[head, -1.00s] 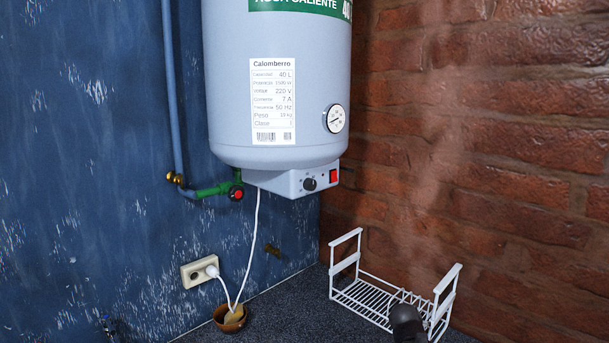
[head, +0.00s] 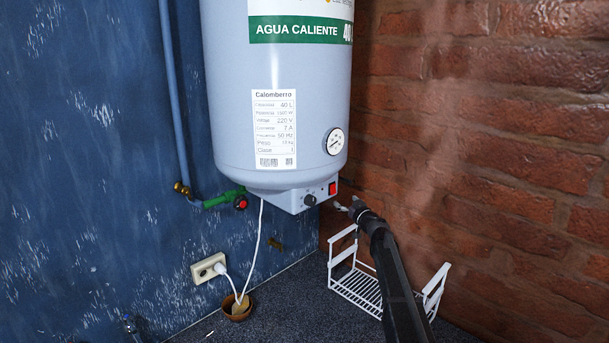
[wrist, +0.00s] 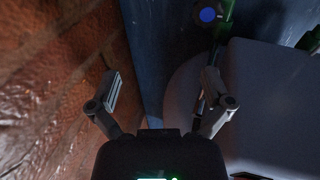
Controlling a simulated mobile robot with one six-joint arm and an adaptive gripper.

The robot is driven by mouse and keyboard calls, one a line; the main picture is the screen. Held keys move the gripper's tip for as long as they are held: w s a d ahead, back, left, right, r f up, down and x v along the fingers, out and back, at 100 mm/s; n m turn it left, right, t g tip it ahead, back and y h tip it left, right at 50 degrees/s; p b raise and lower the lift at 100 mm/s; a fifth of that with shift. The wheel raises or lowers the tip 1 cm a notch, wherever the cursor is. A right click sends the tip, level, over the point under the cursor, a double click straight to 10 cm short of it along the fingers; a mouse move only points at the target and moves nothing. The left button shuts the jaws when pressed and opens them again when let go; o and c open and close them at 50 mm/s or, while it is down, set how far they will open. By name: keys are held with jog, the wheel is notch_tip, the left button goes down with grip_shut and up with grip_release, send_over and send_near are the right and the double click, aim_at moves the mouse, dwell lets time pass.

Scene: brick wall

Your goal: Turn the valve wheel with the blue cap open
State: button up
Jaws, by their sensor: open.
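The valve wheel with the blue cap (wrist: 208,14) shows at the top of the wrist view, dark and round, beside a green pipe (wrist: 228,12). I cannot make it out in the head view, where the heater's body may hide it. My gripper (wrist: 160,86) is open and empty, its two fingers wide apart. The valve lies beyond the fingertips, a little to the right, and is not touched. In the head view my gripper (head: 347,206) is just right of the heater's control box, in front of the brick wall.
The water heater (head: 275,120) fills the middle of the head view. A red-capped valve (head: 241,202) sits on a green pipe at its lower left. A white wire rack (head: 352,284) stands below my arm. A bowl (head: 238,306) and a socket (head: 208,268) are left.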

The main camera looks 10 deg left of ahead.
jog(key=shift+w+a+r+n+g+y+p, duration=0.1)
jog(key=shift+a+r+n+g+y+p, duration=0.15)
jog(key=shift+a+n+g+y+p, duration=0.45)
jog(key=shift+w+a+r+n+g+y+p, duration=0.1)
jog(key=shift+a+r+n+g+y, duration=0.2)
jog(key=shift+a+g, duration=0.7)
jog(key=shift+w+a+r+n+g+y+p, duration=0.1)
jog(key=shift+a+r+n+g+y+p, duration=0.2)
jog(key=shift+a+n+g+y, duration=0.5)
jog(key=shift+w+a, duration=0.1)
jog(key=shift+a, duration=0.15)
jog(key=x, duration=1.3)
jog(key=shift+w+f, duration=0.15)
jog(key=shift+w, duration=0.1)
jog(key=c, duration=1)
